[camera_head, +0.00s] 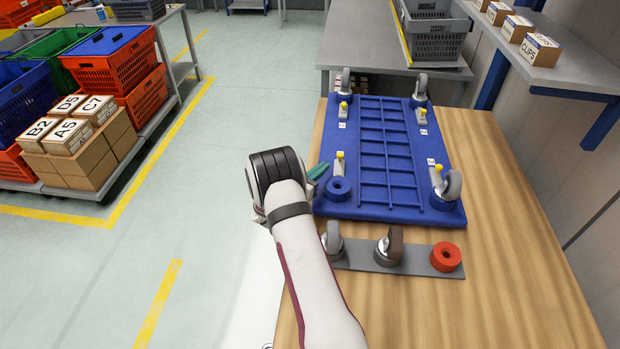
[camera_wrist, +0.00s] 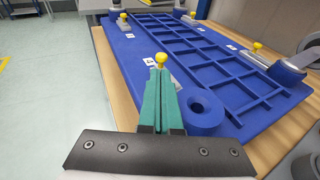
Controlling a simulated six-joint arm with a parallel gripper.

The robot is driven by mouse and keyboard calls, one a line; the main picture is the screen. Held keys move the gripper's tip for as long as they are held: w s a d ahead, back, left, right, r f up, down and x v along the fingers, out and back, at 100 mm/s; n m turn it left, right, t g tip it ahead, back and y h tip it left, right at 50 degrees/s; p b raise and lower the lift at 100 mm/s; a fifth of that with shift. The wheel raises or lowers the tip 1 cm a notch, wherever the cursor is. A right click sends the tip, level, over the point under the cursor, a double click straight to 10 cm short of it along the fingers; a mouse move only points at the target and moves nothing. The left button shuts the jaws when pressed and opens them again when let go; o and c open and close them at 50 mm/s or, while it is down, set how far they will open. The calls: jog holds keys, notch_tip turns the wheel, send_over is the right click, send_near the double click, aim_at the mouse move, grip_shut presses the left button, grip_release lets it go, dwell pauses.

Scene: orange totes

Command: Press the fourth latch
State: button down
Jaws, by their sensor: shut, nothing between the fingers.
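A blue dolly base (camera_head: 400,150) lies on the wooden table with several yellow-knobbed latches on it, each beside a small white tag too small to read. The near-left latch (camera_head: 340,160) stands by an empty blue ring socket (camera_head: 338,188). The other latches are at the far left (camera_head: 343,110), far right (camera_head: 422,116) and near right (camera_head: 437,172). My gripper (camera_head: 320,171) is shut and empty at the dolly's near-left corner. In the wrist view its green fingers (camera_wrist: 160,82) point at the near-left latch's yellow knob (camera_wrist: 161,59); whether they touch it cannot be told.
Casters stand at the far-left (camera_head: 345,84), far-right (camera_head: 420,86) and near-right (camera_head: 450,186) corners. A grey strip (camera_head: 365,258) in front holds two casters and a red ring (camera_head: 446,257). The table's right side is clear. A shelf with boxes (camera_head: 536,52) stands at the right.

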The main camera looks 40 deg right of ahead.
jog(key=v, duration=0.7)
jog(key=shift+a, duration=0.25)
jog(key=shift+s, duration=0.15)
jog(key=s+a+r+m+g+y, duration=0.2)
jog(key=s+a+r+m+g, duration=0.15)
jog(key=s+r+m, duration=0.4)
jog(key=s+a+r+m+g+y, duration=0.2)
jog(key=s+a+r+m+g, duration=0.15)
jog(key=s+m, duration=0.55)
jog(key=s+a+m+t+y, duration=0.1)
jog(key=s+a+m+y, duration=0.4)
jog(key=a, duration=0.6)
jog(key=s+a+r+m+t+y, duration=0.1)
jog(key=s+a+m+y, duration=0.4)
jog(key=s+a, duration=0.5)
jog(key=a+y, duration=0.2)
jog(key=shift+s+a+r+m+y, duration=0.2)
jog(key=shift+s+a+m+y, duration=0.05)
jog(key=shift+m+y, duration=0.1)
